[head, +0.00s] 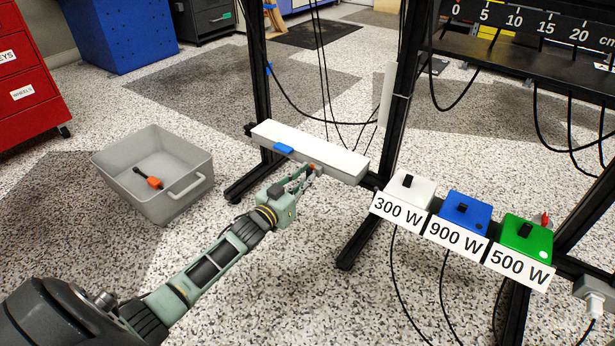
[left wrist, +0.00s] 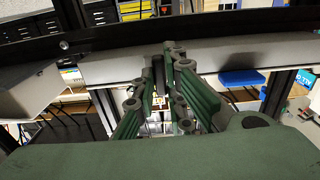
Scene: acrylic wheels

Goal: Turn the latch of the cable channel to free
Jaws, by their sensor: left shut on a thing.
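The cable channel (head: 332,155) is a long white box on the black frame in the middle of the head view. In the left wrist view it is the pale bar (left wrist: 112,66) across the top. A blue piece (head: 284,148) sits on its front edge and also shows in the left wrist view (left wrist: 242,78). My left gripper (head: 309,171) is at the channel's front, right of the blue piece. The fingers (left wrist: 165,75) hide most of that part. My right gripper is out of view.
White (head: 408,187), blue (head: 463,212) and green (head: 527,237) switch boxes sit on the frame to the right. Black cables hang around the frame. A grey bin (head: 185,187) holding an orange-and-black tool (head: 150,180) stands on the floor at left.

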